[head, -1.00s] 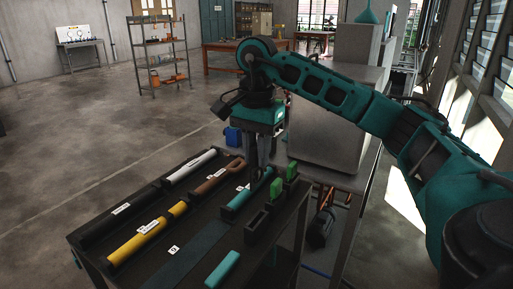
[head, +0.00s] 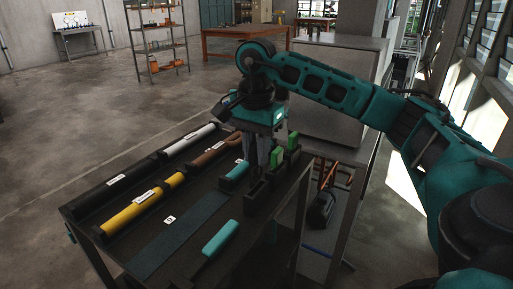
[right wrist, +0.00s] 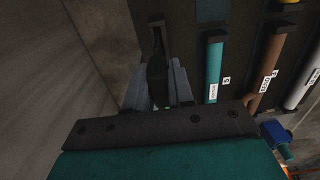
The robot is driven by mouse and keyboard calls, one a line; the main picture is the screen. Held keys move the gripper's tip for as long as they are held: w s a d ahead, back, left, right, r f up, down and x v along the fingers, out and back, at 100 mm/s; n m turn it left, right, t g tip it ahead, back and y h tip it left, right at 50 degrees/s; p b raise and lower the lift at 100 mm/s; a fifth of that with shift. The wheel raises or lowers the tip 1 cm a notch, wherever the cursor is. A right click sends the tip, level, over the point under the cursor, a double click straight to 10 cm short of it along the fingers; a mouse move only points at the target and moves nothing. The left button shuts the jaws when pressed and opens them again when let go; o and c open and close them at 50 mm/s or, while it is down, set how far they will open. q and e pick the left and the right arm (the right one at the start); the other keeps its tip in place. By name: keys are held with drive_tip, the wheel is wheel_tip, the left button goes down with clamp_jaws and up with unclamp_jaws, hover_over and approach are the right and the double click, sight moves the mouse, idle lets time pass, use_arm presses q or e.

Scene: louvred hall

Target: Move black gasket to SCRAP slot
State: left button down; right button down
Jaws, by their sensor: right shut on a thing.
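My right gripper (head: 263,168) points down over the near side of the table, beside the black slotted holder (head: 256,196). In the right wrist view, it (right wrist: 158,92) is shut on a dark thing, seemingly the black gasket (right wrist: 157,78), which hangs between the fingers. Its outline is hard to tell against the dark holder. In the head view the fingers hide the gasket. Two green pieces (head: 278,158) stand upright in the holder's far part, right of the gripper. The near slot looks empty. I cannot read which label says SCRAP. My left gripper is not in view.
The dark table has channels with a white bar (head: 190,139), a brown bar, a yellow bar (head: 140,203) and a short teal bar (head: 235,174). Another teal bar (head: 220,238) lies near the front. A grey cabinet (head: 335,95) stands close behind my right arm.

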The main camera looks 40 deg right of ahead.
sight(256, 183)
idle(0.3)
drive_tip(key=shift+r+p, duration=0.2)
drive_tip(key=shift+p, duration=0.1)
idle(0.3)
drive_tip(key=shift+f, duration=0.1)
drive_tip(key=shift+f+b, duration=0.7)
drive_tip(key=shift+f, duration=0.25)
drive_tip(key=shift+f+b, duration=1.5)
drive_tip(key=shift+f, duration=0.7)
drive_tip(key=c, duration=0.9)
unclamp_jaws()
